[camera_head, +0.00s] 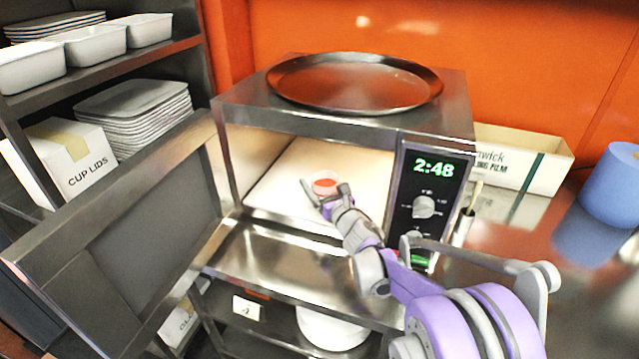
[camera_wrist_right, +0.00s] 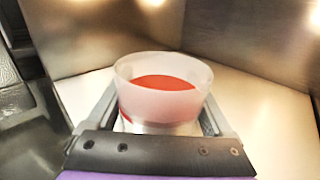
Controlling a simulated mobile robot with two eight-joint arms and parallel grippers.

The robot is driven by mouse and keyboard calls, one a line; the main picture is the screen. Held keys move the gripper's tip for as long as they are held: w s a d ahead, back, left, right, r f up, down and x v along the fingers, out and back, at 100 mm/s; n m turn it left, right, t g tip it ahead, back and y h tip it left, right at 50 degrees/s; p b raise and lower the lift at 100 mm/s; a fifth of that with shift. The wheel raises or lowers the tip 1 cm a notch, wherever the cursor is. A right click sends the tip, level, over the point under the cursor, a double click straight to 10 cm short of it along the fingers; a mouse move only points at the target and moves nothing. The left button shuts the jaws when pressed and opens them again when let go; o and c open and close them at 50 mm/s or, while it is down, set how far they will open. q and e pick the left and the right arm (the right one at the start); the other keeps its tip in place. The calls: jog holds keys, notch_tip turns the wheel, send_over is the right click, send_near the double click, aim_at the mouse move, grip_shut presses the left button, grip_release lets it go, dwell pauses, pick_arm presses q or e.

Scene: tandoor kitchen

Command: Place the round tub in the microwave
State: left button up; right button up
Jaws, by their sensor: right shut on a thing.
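The microwave (camera_head: 226,125) stands on a steel counter with its door (camera_head: 140,235) swung open to the left. Its display reads 2:48. The round tub (camera_head: 325,186) is a small translucent cup with red contents, inside the opening of the microwave. My right gripper (camera_head: 324,193) reaches into the cavity and is shut on the tub. In the right wrist view the tub (camera_wrist_right: 163,92) is upright between the two fingers, above the pale cavity floor (camera_wrist_right: 265,125). I cannot tell whether its base touches the floor. My left gripper is not in view.
A round metal tray (camera_head: 355,82) lies on top of the microwave. A cling film box (camera_head: 520,160) and a blue cylinder (camera_head: 612,185) stand on the counter at right. A shelf with white tubs (camera_head: 95,47) and a cup lids box (camera_head: 72,160) is at left.

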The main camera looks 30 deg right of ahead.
jog(key=o, duration=1.4)
jog(key=shift+f, duration=0.15)
jog(key=shift+o, duration=0.2)
jog(key=shift+s+r, duration=0.25)
jog(key=s, duration=0.7)
jog(key=s+a, duration=0.1)
jog(key=s, duration=0.3)
jog(key=shift+s, duration=0.2)
